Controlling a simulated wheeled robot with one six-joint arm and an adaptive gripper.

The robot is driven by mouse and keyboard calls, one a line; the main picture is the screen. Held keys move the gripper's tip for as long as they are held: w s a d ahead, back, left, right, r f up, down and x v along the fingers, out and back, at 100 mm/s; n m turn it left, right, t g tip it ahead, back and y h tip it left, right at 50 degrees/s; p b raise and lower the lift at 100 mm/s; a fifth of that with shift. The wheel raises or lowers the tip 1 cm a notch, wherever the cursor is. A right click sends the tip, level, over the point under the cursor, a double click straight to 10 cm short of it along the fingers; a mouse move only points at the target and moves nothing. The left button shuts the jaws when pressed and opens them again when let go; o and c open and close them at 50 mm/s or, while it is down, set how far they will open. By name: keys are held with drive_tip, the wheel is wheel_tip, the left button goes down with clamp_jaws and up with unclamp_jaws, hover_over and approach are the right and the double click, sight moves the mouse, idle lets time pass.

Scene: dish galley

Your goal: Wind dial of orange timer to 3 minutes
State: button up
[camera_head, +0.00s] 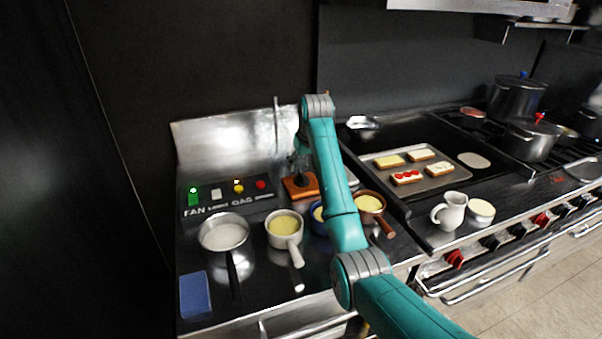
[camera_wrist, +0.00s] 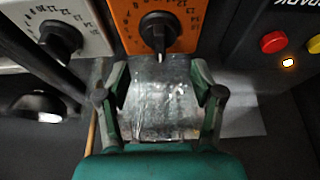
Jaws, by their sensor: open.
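The orange timer (camera_head: 291,190) stands at the back of the steel counter in the head view, partly hidden by my arm. In the wrist view the orange timer (camera_wrist: 126,22) is at the top centre, cut off by the frame edge. Its black dial (camera_wrist: 158,30) has a knob whose pale mark points toward the bottom of the picture. Numbers ring the dial, but the exact setting cannot be read. My gripper (camera_wrist: 160,82) is open and empty, its fingers apart below the dial, not touching it. In the head view my gripper (camera_head: 299,163) is just above the timer.
A white timer (camera_wrist: 90,14) with a black dial is left of the orange one. A panel with a red button (camera_wrist: 273,42) and a yellow button (camera_wrist: 315,44) is to the right. Several pans, including a white-handled pot (camera_head: 284,240), stand in front of the timers.

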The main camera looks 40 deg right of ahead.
sight(301, 172)
drive_tip(key=shift+x, duration=2.65)
drive_tip(key=c, duration=1.1)
